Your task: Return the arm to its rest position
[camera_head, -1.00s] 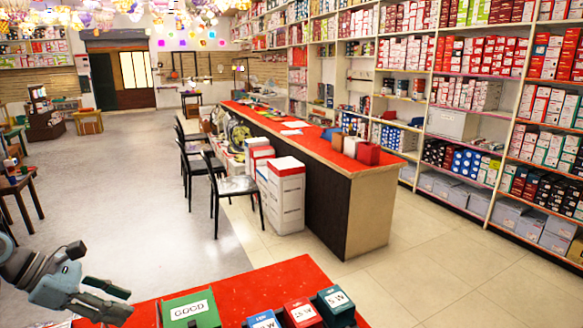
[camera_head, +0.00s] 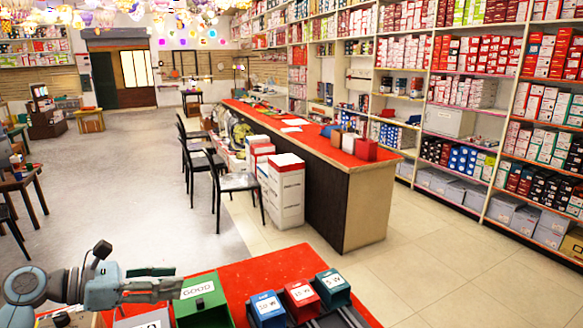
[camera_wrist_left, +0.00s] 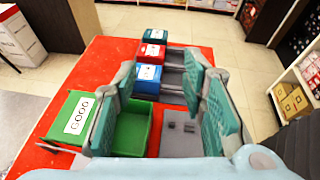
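My left gripper (camera_head: 178,285) is at the lower left of the head view, near the left side of the green bin marked GOOD (camera_head: 196,290). In the left wrist view its two fingers (camera_wrist_left: 160,92) are spread with nothing between them. The green bin (camera_wrist_left: 131,130) there shows beyond the left finger. A grey bin (camera_wrist_left: 182,145) beside it holds a few small dark pieces. My right gripper is in neither view.
On the red table (camera_head: 250,268) stand a blue box (camera_head: 267,308), a red box (camera_head: 299,300) and a teal box (camera_head: 332,287) in a row. A long red-topped counter (camera_head: 310,148), black chairs (camera_head: 232,183) and full shelves stand beyond.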

